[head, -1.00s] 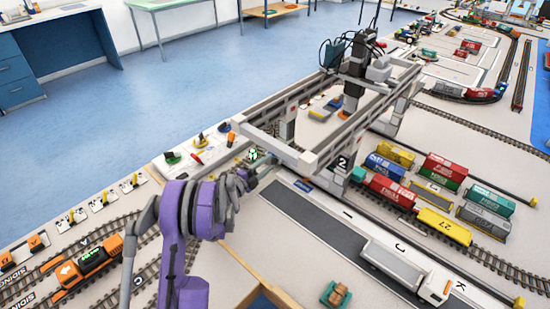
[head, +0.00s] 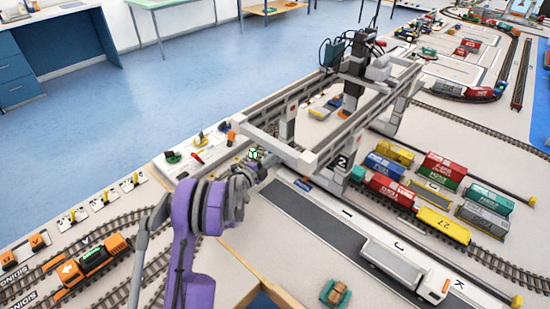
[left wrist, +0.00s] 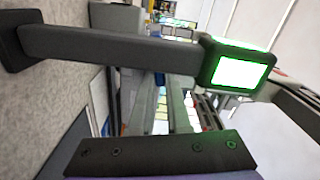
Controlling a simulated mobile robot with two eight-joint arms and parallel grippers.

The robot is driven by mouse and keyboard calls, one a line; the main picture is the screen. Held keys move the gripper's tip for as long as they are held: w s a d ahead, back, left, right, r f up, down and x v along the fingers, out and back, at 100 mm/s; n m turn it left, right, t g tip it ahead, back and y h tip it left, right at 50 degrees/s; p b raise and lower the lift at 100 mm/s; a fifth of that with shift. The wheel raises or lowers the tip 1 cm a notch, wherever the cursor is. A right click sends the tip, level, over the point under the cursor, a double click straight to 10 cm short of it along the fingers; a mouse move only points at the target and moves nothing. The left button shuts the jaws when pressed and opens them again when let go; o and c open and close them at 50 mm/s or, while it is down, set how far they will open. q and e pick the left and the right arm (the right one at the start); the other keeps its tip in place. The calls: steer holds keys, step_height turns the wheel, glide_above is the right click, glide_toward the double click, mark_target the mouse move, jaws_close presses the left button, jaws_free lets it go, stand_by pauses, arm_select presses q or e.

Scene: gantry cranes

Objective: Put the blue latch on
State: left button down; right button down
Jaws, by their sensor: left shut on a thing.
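My left gripper (head: 266,168) is at the near end of the grey gantry crane (head: 300,158), low beside its frame. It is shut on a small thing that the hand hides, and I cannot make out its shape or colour. I cannot pick out the blue latch for certain in either view. In the left wrist view, a dark bar with screws (left wrist: 160,152) crosses the bottom. A dark arm-like bar (left wrist: 110,45) runs to a green-lit screen (left wrist: 240,72). The green-lit thing also shows beside the gripper in the head view (head: 253,154). My right gripper is not in view.
Red, yellow, blue and teal containers (head: 440,170) stand on tracks right of the crane. A white truck (head: 405,270) is on the dark road. An orange locomotive (head: 75,270) is on the left sidings. Small levers (head: 100,202) line the table's left edge.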

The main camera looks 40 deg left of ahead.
arm_select(q)
steer(key=shift+d+f+m+b, duration=0.15)
steer(key=shift+f+m+b, duration=0.5)
steer(key=shift+m+b, duration=0.4)
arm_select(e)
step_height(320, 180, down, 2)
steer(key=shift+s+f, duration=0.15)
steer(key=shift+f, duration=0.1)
arm_select(q)
steer(key=shift+f+m+b, duration=0.1)
steer(key=shift+m+b, duration=0.25)
steer(key=shift+b, duration=0.15)
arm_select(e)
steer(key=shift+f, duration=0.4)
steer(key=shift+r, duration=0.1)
arm_select(q)
steer(key=c, duration=0.9)
jaws_free()
steer(key=shift+d, duration=0.1)
